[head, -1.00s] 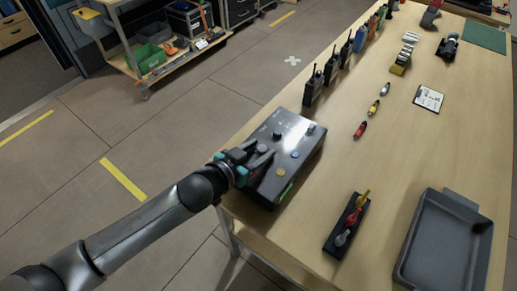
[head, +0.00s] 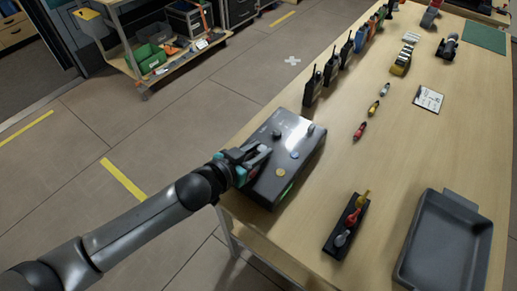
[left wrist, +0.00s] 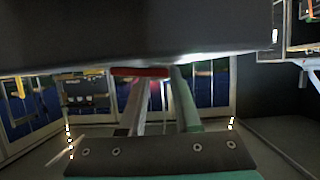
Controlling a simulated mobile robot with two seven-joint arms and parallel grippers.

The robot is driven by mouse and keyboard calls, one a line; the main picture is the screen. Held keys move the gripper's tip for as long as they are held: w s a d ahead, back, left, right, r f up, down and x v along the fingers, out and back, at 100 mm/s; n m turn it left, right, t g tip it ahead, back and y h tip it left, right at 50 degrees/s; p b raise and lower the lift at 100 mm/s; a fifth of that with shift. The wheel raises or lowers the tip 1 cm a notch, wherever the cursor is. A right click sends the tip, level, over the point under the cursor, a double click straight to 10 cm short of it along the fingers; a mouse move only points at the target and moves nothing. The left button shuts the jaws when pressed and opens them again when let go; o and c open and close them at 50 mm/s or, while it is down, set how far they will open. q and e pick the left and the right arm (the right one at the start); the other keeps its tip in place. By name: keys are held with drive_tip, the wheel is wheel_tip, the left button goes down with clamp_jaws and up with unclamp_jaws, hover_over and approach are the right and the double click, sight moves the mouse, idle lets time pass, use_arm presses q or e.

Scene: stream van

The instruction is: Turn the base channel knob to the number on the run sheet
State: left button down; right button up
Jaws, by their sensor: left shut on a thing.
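The base unit is a dark grey box (head: 300,140) at the left edge of the table. Its top carries a dark knob (head: 276,134), a grey knob (head: 310,128), a blue button (head: 294,154) and a yellow button (head: 280,171). My left gripper (head: 262,156) reaches over the box's left side, shut on a knob that its fingers mostly hide. In the left wrist view, the fingers (left wrist: 158,82) meet the dark underside of a large shape. The run sheet, a white clipboard page (head: 428,98), lies right of the box; its writing is too small to read. My right gripper is not in view.
Several black radios (head: 330,68) stand in a row behind the box. Small red, yellow and white items (head: 373,107) lie mid-table. A black holder with coloured pieces (head: 345,228) and a grey tray (head: 445,245) are at the front. Table between them is clear.

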use_arm(q)
drive_tip(key=shift+m+g+h, duration=0.3)
drive_tip(key=shift+m, duration=0.1)
drive_tip(key=shift+w+a+r+p, duration=0.1)
drive_tip(key=shift+p, duration=0.2)
drive_tip(key=shift+w+a+m+g+h, duration=0.1)
drive_tip(key=shift+w+m+g+h, duration=0.05)
drive_tip(key=shift+m+g+h, duration=0.6)
drive_tip(key=shift+w+m+g+h+b, duration=0.15)
drive_tip(key=shift+m+g+h+b, duration=0.15)
drive_tip(key=shift+m+g+h, duration=1.1)
drive_tip(key=shift+m+g, duration=0.75)
drive_tip(key=shift+m, duration=0.1)
drive_tip(key=shift+m+g, duration=0.5)
drive_tip(key=shift+g, duration=0.1)
drive_tip(key=c, duration=0.6)
unclamp_jaws()
